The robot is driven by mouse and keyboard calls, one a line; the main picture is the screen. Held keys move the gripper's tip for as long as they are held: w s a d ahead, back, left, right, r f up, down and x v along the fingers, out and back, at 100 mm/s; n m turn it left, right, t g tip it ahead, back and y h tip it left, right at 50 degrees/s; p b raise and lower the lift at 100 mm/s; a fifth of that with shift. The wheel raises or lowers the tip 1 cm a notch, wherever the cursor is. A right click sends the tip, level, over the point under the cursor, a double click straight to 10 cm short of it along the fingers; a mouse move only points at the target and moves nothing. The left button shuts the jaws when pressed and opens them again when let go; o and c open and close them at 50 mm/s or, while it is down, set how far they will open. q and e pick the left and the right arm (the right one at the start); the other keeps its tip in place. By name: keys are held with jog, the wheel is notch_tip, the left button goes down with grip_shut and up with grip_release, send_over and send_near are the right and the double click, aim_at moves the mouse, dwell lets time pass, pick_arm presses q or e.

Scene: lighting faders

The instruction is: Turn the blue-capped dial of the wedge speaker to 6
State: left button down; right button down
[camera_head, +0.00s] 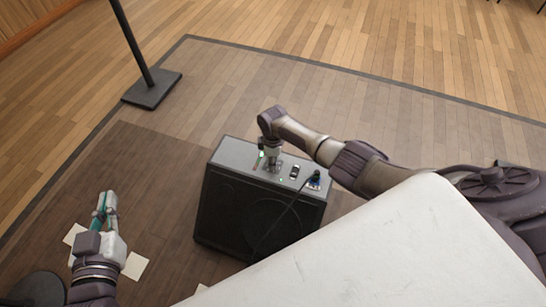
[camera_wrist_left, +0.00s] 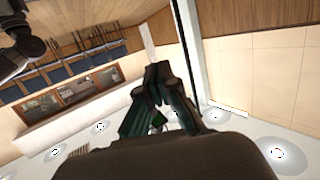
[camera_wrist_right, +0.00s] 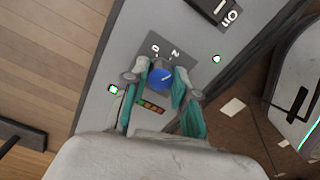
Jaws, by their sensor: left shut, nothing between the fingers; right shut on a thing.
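The wedge speaker (camera_head: 225,205) is a black cabinet with a grey top panel (camera_head: 235,152), standing on the dark floor area. Its blue-capped dial (camera_wrist_right: 160,77) shows in the right wrist view, with a pale pointer mark on the cap. A few printed numerals, seemingly 0 and 2, are beside it; other markings are hidden or too small to read. My right gripper (camera_head: 270,165) reaches down onto the panel, its fingers (camera_wrist_right: 160,84) shut on both sides of the dial. My left gripper (camera_head: 104,207) is shut and empty, left of the speaker; it also shows in the left wrist view (camera_wrist_left: 160,95).
A black switch (camera_head: 294,171) and a blue plug (camera_head: 314,181) with a dark cable sit on the panel right of my right gripper. Green lights glow on the panel. White sheets (camera_head: 136,265) lie on the floor near my left gripper. A black stand base (camera_head: 152,88) is behind.

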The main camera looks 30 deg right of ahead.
jog(key=m+p, duration=0.1)
jog(key=m, duration=0.3)
jog(key=shift+r+m+p, duration=0.1)
jog(key=shift+m+p, duration=0.2)
jog(key=shift+p, duration=0.05)
jog(key=m+p, duration=0.1)
jog(key=m, duration=0.5)
jog(key=m+p, duration=0.1)
jog(key=m, duration=0.2)
jog(key=shift+m, duration=0.4)
pick_arm(q)
jog(key=s+a+f+g+y, duration=0.1)
jog(key=s+a+f+g, duration=0.1)
jog(key=s+f+g, duration=0.3)
jog(key=s+a+f+g+y, duration=0.2)
jog(key=s+f+g, duration=0.4)
jog(key=s, duration=0.3)
jog(key=shift+a+f+n, duration=0.3)
jog(key=shift+a, duration=0.45)
pick_arm(e)
jog(key=shift+m, duration=1.5)
jog(key=c, duration=0.9)
grip_release()
notch_tip(320, 180, up, 12)
